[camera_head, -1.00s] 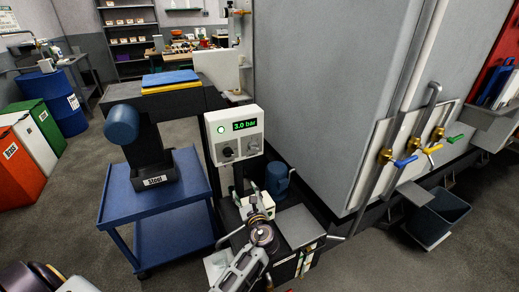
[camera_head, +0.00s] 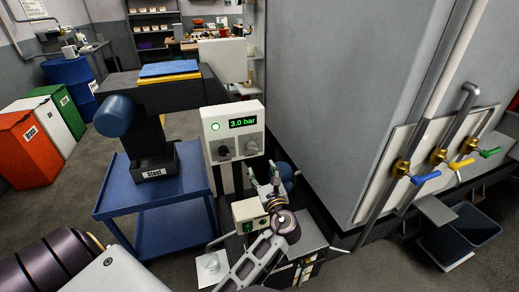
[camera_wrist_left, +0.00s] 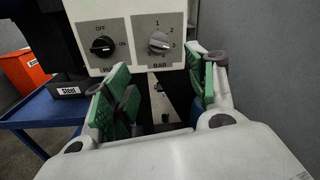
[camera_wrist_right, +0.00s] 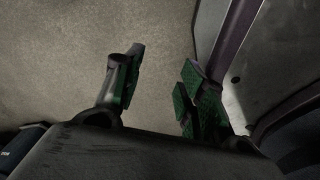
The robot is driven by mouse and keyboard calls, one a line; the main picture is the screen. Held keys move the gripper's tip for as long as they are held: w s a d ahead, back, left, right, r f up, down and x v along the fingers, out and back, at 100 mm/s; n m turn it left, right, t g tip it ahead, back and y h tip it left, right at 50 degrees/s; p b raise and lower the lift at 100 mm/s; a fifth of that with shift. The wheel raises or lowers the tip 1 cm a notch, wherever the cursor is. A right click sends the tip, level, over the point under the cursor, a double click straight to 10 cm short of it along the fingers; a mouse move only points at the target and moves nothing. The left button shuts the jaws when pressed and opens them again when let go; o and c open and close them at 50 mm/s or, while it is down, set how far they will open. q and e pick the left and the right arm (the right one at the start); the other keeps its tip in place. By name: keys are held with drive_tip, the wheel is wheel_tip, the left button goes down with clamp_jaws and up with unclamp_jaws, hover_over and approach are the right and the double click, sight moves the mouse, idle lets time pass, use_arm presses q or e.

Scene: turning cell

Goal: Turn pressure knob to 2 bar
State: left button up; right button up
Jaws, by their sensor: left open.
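The control panel (camera_head: 233,166) is a pale box on a post with a display (camera_head: 243,123) reading 3.0 bar. Its grey pressure knob (camera_head: 252,147) is on the right; in the left wrist view the knob (camera_wrist_left: 160,42) has a numbered scale and the label BAR. My left gripper (camera_head: 265,179) is open and empty, below the knob and apart from it. In the left wrist view its green-padded fingers (camera_wrist_left: 160,84) are spread, with the knob beyond and above the gap. My right gripper (camera_wrist_right: 162,68) is open and empty over bare floor in its wrist view.
A black OFF/ON knob (camera_wrist_left: 102,46) sits left of the pressure knob. A small box with buttons (camera_head: 250,215) stands just below the left gripper. A blue cart (camera_head: 150,190) is to the left, and a large grey cabinet (camera_head: 360,80) to the right.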

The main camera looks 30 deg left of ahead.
sight(253, 149)
use_arm(q)
drive_tip(key=shift+s+r, duration=0.1)
drive_tip(key=shift+a, duration=0.1)
use_arm(e)
drive_tip(key=shift+w, duration=0.1)
use_arm(q)
drive_tip(key=b+x, duration=0.3)
drive_tip(key=x, duration=0.7)
drive_tip(key=shift+b+x, duration=0.5)
drive_tip(key=shift+x, duration=1.35)
use_arm(e)
drive_tip(key=w+a+r, duration=0.4)
drive_tip(key=w+a, duration=0.1)
drive_tip(key=w, duration=0.2)
drive_tip(key=shift+w+y, duration=0.3)
drive_tip(key=shift+w, duration=0.05)
drive_tip(key=shift+a+r, duration=0.15)
drive_tip(key=shift+r, duration=0.05)
use_arm(q)
drive_tip(key=shift+c, duration=0.4)
drive_tip(key=c, duration=1)
